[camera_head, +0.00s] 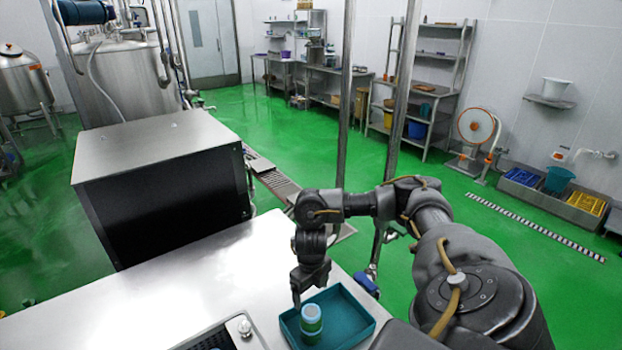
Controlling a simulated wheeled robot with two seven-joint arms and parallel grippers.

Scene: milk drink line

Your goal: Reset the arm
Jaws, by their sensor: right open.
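My right arm comes in from the lower right and reaches over the metal table. My right gripper (297,299) points down above the left back part of a teal tray (350,318). It is open and close behind a small bottle, with nothing seen between its fingers. The bottle (311,320) is green with a pale blue top and stands upright in the tray. Whether a finger touches the bottle cannot be told. My left gripper is not in view.
A metal table (180,285) carries the tray near its right edge. A metal fixture (240,332) sits left of the tray at the front. A large black box with a steel top (155,145) stands behind the table. The table's left part is clear.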

